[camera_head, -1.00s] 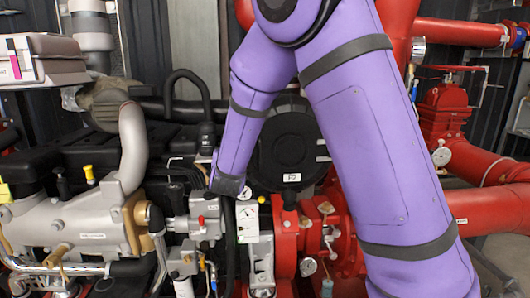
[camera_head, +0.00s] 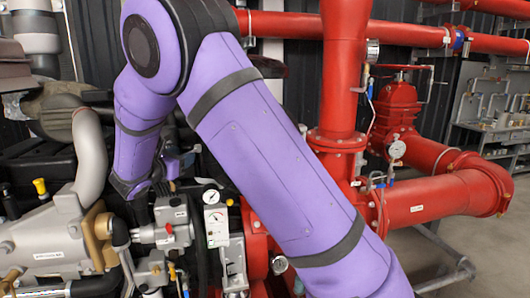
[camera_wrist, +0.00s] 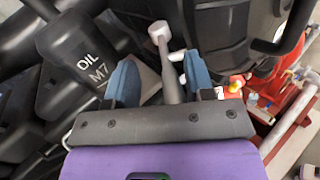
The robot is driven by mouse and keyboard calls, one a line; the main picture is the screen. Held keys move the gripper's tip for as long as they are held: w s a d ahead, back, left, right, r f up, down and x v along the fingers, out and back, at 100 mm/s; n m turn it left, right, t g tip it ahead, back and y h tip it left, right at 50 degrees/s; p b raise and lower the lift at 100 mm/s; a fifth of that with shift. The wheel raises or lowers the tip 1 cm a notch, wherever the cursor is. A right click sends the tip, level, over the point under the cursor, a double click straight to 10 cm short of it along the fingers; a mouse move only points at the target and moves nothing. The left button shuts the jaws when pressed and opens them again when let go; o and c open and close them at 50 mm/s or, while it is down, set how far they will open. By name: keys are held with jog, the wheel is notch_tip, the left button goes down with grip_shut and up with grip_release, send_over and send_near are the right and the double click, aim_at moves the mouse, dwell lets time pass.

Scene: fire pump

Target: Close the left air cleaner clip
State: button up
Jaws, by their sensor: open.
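My gripper (camera_wrist: 160,72) is open in the wrist view, with a blue finger on each side. A grey rod with a pale blocky end (camera_wrist: 161,36) shows between the fingers, and nothing is visibly gripped. I cannot tell whether the rod belongs to a clip. A large black rounded housing (camera_wrist: 232,30), which looks like the air cleaner, lies just beyond and right of the right finger. In the head view my purple arm hides most of that area, and the fingertips cannot be made out. I cannot clearly identify the left clip in either view.
A black part marked "OIL M7" (camera_wrist: 86,65) lies left of the fingers. A silver engine part (camera_head: 45,240) and a gauge box (camera_head: 216,225) stand near my arm. Red pipes (camera_head: 345,90) fill the right side. Open floor (camera_head: 505,245) shows at far right.

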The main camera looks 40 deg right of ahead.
jog(key=m+g, duration=0.1)
jog(key=w+a+m+g+h, duration=0.1)
jog(key=g, duration=0.1)
jog(key=w+m+g+h, duration=0.1)
jog(key=g, duration=0.1)
jog(key=shift+w+a+f+m, duration=0.1)
jog(key=shift+w+a+m, duration=0.1)
jog(key=shift+a+m, duration=0.15)
jog(key=v, duration=1)
jog(key=s+d+r+m+g+y, duration=0.2)
jog(key=s+d+r+m+y, duration=0.1)
jog(key=s+d, duration=0.35)
jog(key=s+d+r+m+g+y, duration=0.2)
jog(key=s+d+r+m+y, duration=0.1)
jog(key=s+d, duration=0.3)
jog(key=s+d+r+m+t+y, duration=0.1)
jog(key=s+d+m+y, duration=0.2)
jog(key=s, duration=0.7)
jog(key=s+d+r+m+t+y, duration=0.1)
jog(key=s+d+r+m+y, duration=0.1)
jog(key=s, duration=0.8)
jog(key=shift+d+m+y, duration=0.6)
jog(key=shift+m+y, duration=0.45)
jog(key=shift+y, duration=0.85)
